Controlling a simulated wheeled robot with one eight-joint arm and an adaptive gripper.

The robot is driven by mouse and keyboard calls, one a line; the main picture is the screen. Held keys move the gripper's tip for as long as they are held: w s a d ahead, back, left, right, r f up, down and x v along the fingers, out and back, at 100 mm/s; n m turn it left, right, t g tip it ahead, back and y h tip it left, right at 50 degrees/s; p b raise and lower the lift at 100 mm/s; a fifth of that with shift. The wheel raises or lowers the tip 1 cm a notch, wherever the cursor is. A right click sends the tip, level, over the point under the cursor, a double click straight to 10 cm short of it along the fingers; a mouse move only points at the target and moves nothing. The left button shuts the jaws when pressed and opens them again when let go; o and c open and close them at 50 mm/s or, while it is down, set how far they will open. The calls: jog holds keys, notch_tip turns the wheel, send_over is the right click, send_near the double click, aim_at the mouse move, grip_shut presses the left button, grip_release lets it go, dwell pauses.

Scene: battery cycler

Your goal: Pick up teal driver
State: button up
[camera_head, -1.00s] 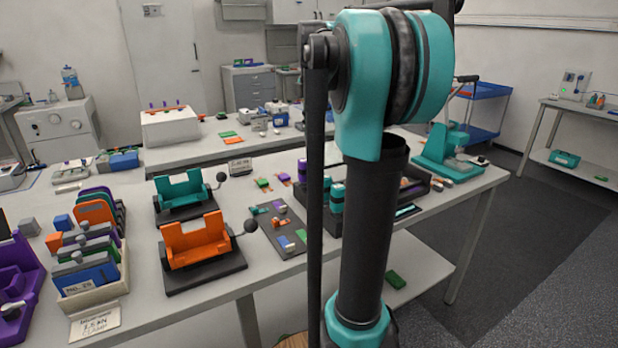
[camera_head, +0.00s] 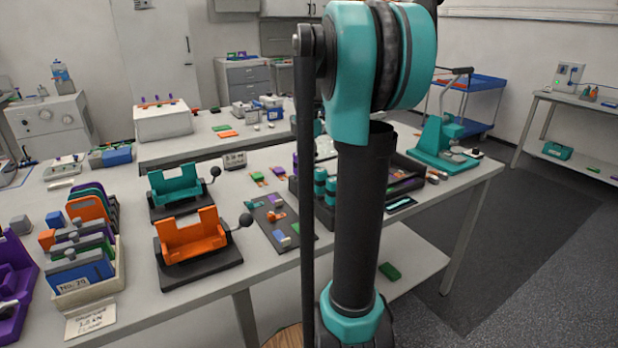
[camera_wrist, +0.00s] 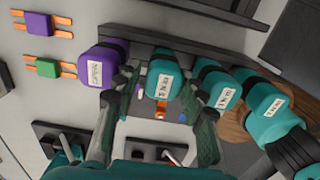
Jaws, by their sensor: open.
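In the wrist view several drivers with white labels stand in a row in a dark tray (camera_wrist: 190,42). One is purple (camera_wrist: 102,66); a teal driver (camera_wrist: 164,66) is beside it, with more teal drivers (camera_wrist: 217,87) to the right. My gripper (camera_wrist: 161,98) is open, its fingers pointing towards the row. The nearest teal driver shows between the fingertips; I cannot tell whether they touch it. In the head view two teal drivers (camera_head: 319,181) stand in the tray (camera_head: 412,184), partly behind my arm. My gripper is hidden there.
Orange (camera_head: 192,236) and teal (camera_head: 178,187) fixtures stand left of a dark mat (camera_head: 276,229) with small parts. A teal press (camera_head: 437,145) stands at the table's right end. Small purple (camera_wrist: 40,23) and green (camera_wrist: 47,67) parts lie beside the tray.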

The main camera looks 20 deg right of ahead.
aim_at(309, 181)
jog(key=shift+d+f, duration=0.15)
jog(key=shift+f, duration=1)
jog(key=shift+d+f, duration=0.1)
jog(key=shift+f, duration=1.05)
grip_shut()
